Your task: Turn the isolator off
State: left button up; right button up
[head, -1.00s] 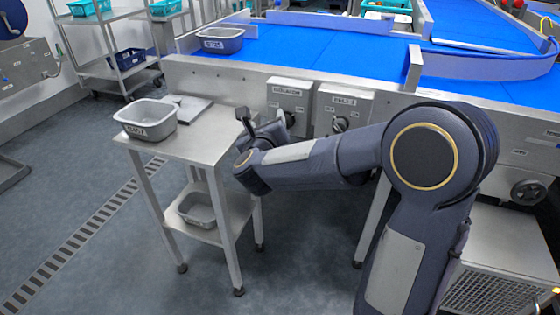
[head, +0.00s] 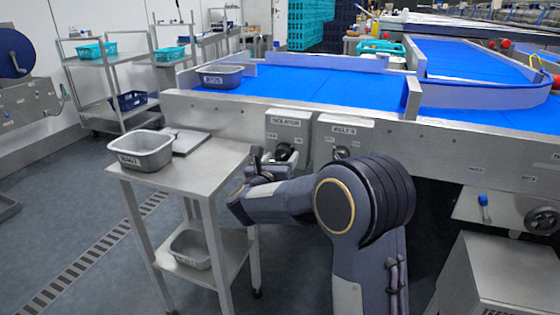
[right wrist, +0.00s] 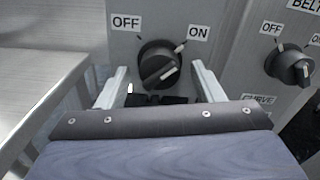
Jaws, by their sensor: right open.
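The grey isolator box (head: 287,124) is mounted on the front of the conveyor frame. Its black rotary knob (right wrist: 158,62) shows in the right wrist view between an OFF mark on the left and an ON mark on the right. The knob's grip slants from lower left to upper right, towards ON. My right gripper (right wrist: 160,74) is open, with one finger at each side of the knob and gaps between. In the head view my right gripper (head: 266,160) is just left of the knob and partly hides it. My left gripper is out of view.
A second box labelled BELT (head: 343,133), with a similar knob (right wrist: 290,66), is close on the right. A steel table (head: 205,175) stands left of my arm, carrying a grey tub (head: 146,150). The blue conveyor (head: 310,78) runs behind the boxes.

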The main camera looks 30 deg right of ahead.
jog(key=c, duration=1)
jog(key=shift+n, duration=1.4)
jog(key=n, duration=0.3)
jog(key=shift+r+n, duration=0.1)
jog(key=shift+n, duration=0.3)
jog(key=n+p, duration=0.2)
jog(key=n, duration=0.3)
jog(key=shift+s+r+p, duration=0.1)
jog(key=shift+p, duration=0.2)
jog(key=n+p, duration=0.3)
jog(key=n, duration=0.3)
jog(key=shift+n, duration=0.3)
